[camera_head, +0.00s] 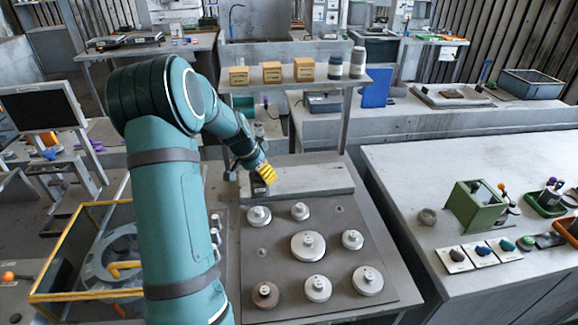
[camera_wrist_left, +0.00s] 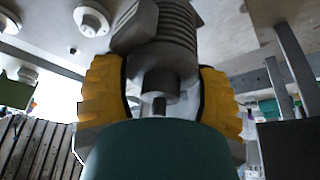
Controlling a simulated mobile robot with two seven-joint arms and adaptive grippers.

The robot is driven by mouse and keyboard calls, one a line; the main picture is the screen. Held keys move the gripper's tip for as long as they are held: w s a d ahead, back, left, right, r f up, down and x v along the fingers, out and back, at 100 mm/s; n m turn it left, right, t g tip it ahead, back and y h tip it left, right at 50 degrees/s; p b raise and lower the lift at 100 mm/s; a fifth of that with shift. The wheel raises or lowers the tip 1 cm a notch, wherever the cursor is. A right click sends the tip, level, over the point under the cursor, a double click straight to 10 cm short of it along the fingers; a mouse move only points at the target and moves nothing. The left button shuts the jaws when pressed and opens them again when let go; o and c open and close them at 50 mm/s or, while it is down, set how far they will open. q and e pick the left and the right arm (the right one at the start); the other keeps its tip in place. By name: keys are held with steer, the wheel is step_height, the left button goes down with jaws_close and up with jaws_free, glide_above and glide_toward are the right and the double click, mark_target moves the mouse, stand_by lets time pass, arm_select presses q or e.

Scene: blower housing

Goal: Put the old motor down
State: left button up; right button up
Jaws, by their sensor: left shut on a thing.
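My left gripper (camera_head: 264,172), with yellow fingers, is over the back left part of the workbench, near a raised grey slab (camera_head: 315,180). In the wrist view the yellow fingers (camera_wrist_left: 160,100) are shut on the motor (camera_wrist_left: 165,28), a grey ribbed cylinder with a narrower stub towards the palm. In the head view the motor is mostly hidden by the gripper, with only a dark part (camera_head: 258,187) showing below it. I cannot tell whether it touches the slab. My right gripper is not in view.
Several round pale parts, one of them large (camera_head: 308,245), and a brownish one (camera_head: 265,294) stand on the dark mat (camera_head: 285,280). A shelf (camera_head: 300,78) with boxes and jars stands behind. A yellow-framed bin (camera_head: 60,240) is at left. A bench with a green box (camera_head: 472,208) is at right.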

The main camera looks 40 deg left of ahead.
arm_select(q)
steer(key=w+f, duration=0.1)
steer(key=w, duration=0.2)
steer(key=w+f, duration=0.1)
steer(key=w, duration=0.3)
steer(key=w+f, duration=0.1)
steer(key=w, duration=0.3)
steer(key=shift+w+d+f+p, duration=0.1)
steer(key=shift+d+f+p, duration=0.15)
steer(key=shift+p, duration=0.15)
steer(key=o, duration=1.3)
steer(key=shift+f, duration=0.1)
